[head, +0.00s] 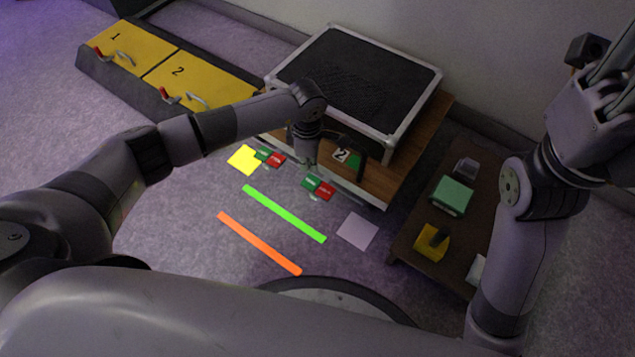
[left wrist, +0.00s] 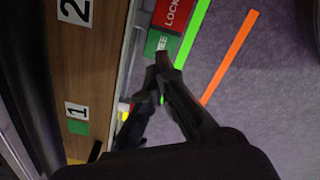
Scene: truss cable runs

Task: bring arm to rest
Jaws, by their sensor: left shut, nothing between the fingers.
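My left arm reaches across from the left in the head view. Its gripper (head: 310,162) hangs low at the front edge of the wooden bench (head: 378,182), beside the red and green labels. In the left wrist view the dark fingers of the left gripper (left wrist: 163,72) meet at the tips, shut and empty, over the edge by the green label (left wrist: 158,45). My right arm is folded up at the right of the head view.
A black panel in a silver frame (head: 436,78) lies on the bench. A low dark table (head: 408,243) at right holds a green block (head: 453,195) and a yellow block (head: 431,243). Green (head: 285,213) and orange (head: 259,243) strips mark clear floor.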

